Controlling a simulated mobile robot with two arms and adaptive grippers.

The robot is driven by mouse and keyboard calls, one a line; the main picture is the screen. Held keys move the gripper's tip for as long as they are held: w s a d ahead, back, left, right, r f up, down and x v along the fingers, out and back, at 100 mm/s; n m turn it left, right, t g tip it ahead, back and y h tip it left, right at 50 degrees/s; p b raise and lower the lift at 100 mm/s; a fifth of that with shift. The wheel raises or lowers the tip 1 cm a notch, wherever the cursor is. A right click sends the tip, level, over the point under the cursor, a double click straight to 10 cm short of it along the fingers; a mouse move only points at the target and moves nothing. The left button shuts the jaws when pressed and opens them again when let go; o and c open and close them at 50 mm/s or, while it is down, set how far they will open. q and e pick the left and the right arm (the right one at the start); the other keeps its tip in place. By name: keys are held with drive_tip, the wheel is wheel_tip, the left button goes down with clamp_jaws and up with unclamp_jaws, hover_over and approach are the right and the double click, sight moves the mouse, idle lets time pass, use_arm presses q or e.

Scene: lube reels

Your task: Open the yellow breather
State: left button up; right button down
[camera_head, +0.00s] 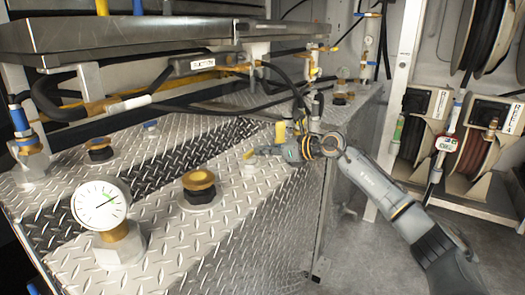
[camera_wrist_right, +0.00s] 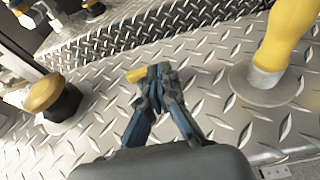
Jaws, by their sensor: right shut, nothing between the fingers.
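My right gripper (camera_head: 256,151) reaches in from the right, low over the diamond-plate tank top. In the right wrist view its fingertips (camera_wrist_right: 158,72) are together with nothing between them. A small yellow piece (camera_wrist_right: 135,75) shows just left of the fingertips; it also shows in the head view (camera_head: 248,155). A taller upright yellow fitting (camera_wrist_right: 290,40) stands on a round metal base at the right, apart from the fingers; in the head view it is behind the gripper (camera_head: 280,132). I cannot tell for certain which is the yellow breather. My left gripper is not in view.
A brass-topped black cap (camera_head: 200,183) and a round dial gauge (camera_head: 101,205) stand on the plate. More caps, hoses and a metal shelf (camera_head: 150,38) lie behind. Hose reels (camera_head: 473,140) stand at the right. The plate around the fingertips is mostly clear.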

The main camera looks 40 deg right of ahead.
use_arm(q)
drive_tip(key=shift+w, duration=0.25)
use_arm(e)
drive_tip(key=shift+d, duration=0.1)
drive_tip(key=shift+y, duration=0.3)
drive_tip(key=shift+n, duration=0.3)
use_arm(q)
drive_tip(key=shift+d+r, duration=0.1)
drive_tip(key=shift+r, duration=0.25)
use_arm(e)
drive_tip(key=shift+w+y, duration=0.1)
drive_tip(key=shift+y, duration=0.2)
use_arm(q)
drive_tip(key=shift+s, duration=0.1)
use_arm(e)
drive_tip(key=shift+d+n+g, duration=0.1)
drive_tip(key=shift+n+g, duration=0.2)
drive_tip(key=shift+n, duration=0.1)
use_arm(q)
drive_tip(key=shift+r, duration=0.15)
use_arm(e)
drive_tip(key=shift+w+y, duration=0.1)
drive_tip(key=shift+y, duration=0.2)
